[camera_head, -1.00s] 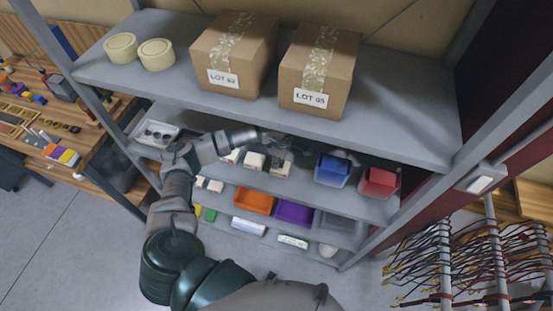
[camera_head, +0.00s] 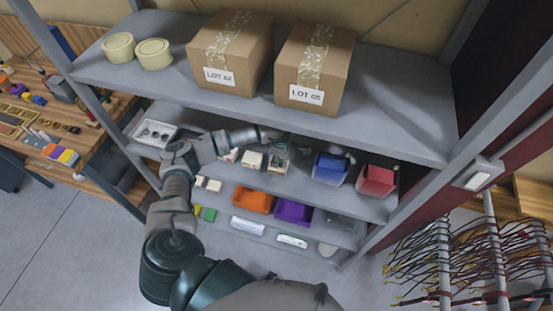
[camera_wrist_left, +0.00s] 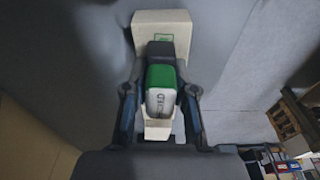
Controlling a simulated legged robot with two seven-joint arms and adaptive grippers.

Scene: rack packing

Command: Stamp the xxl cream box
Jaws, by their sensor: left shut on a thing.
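My left gripper (camera_wrist_left: 160,108) is shut on a stamp (camera_wrist_left: 160,88) with a dark top, a green band and a white lettered face. A cream box (camera_wrist_left: 160,24) stands just beyond the stamp in the left wrist view and carries a small green mark, too small to read. The stamp overlaps the box in this view; I cannot tell if they touch. In the head view several cream boxes (camera_head: 252,160) sit on the middle shelf under my left arm. Their sizes cannot be read. The gripper's tip there is hidden near the top shelf's edge. My right gripper is not in view.
Two cardboard boxes (camera_head: 230,52) (camera_head: 314,68) and two round cream tubs (camera_head: 118,46) stand on the top shelf (camera_head: 400,110). A blue bin (camera_head: 331,167) and a red bin (camera_head: 377,180) sit right of the cream boxes. A white tray (camera_head: 155,134) is at left.

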